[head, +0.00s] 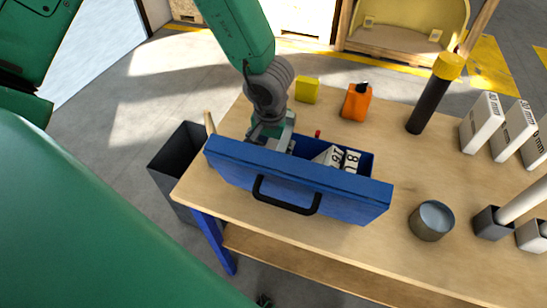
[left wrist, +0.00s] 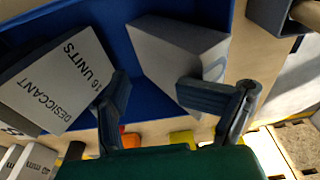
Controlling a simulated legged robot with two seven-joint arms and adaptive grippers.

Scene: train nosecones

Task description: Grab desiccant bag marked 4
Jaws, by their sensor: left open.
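A blue toolbox (head: 300,180) with a black handle stands on the wooden table, its lid side towards me. Two white desiccant bags, marked 16 (head: 333,155) and 8 (head: 351,160), show inside it at the right. My left gripper (head: 272,140) reaches down into its left part; the toolbox front hides the fingertips. In the left wrist view my left gripper (left wrist: 165,98) is open. The bag reading "DESICCANT 16 UNITS" (left wrist: 55,85) is at the left. A plain grey-white bag (left wrist: 175,55) lies between and beyond the fingers; its mark is mostly hidden by a finger. No 4 is readable.
Behind the toolbox stand a yellow block (head: 307,90), an orange bottle (head: 356,102) and a black cylinder with yellow top (head: 430,100). A grey cup (head: 432,220) and white boxes (head: 482,125) stand at the right. A dark bin (head: 178,160) is beside the table's left end.

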